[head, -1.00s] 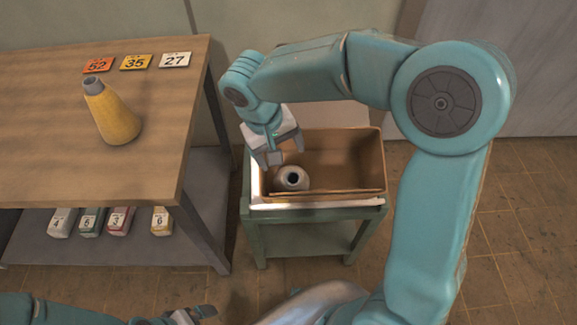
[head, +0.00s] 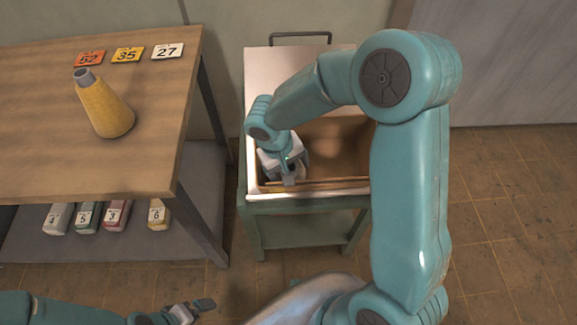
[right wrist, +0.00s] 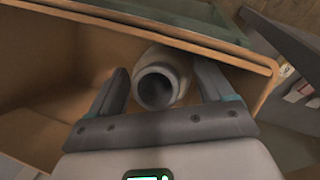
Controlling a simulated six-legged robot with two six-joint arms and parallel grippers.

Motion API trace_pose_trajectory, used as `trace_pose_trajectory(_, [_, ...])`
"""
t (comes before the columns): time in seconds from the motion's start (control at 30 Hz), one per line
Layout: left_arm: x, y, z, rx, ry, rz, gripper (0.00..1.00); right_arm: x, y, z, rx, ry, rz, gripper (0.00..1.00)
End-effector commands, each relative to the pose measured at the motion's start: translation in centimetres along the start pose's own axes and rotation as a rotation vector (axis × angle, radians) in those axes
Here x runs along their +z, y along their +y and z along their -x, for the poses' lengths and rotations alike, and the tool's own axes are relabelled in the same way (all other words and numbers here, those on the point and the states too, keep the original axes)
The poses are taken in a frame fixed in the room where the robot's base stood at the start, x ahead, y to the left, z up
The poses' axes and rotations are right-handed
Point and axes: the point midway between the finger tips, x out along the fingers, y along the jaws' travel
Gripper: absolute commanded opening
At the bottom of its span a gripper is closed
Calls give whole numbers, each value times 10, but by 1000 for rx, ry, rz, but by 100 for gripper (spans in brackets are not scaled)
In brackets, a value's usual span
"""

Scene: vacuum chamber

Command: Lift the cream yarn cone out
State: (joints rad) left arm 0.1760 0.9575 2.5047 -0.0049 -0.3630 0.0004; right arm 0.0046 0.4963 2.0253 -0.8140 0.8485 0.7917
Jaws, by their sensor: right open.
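The cream yarn cone (right wrist: 178,66) is inside the brown box (head: 337,145), its dark round hole facing the right wrist camera. In the head view it is hidden behind my right gripper (head: 288,177), which reaches down into the left part of the box. In the right wrist view my right gripper (right wrist: 163,76) is open, one finger on each side of the cone's tip. I cannot tell if either finger touches it. My left gripper (head: 192,311) is low in the head view, away from the box; its jaw opening is unclear.
The box sits on a green cart (head: 300,205) with a light top and a dark handle (head: 300,35) behind. Left of it is a wooden table (head: 60,150) with a yellow cone (head: 105,108) and numbered cards (head: 127,54). Several numbered items (head: 88,217) lie on its lower shelf.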

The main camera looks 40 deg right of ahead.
Motion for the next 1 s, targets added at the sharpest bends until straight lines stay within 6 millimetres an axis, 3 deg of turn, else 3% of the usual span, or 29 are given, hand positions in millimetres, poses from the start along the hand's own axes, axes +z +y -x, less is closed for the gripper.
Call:
trace_pose_trajectory(0.03, [0, 0, 0, 0, 0, 0, 100, 0, 0, 0, 0, 0, 0, 81])
trace_pose_trajectory(0.2, [0, 0, 0, 0, 0, 0, 100, 0, 0, 0, 0, 0, 0, 27])
trace_pose_trajectory(1.0, [0, 8, 24, 0, 0, 0, 100, 23, 2, 51, 0, -2, 2, 26])
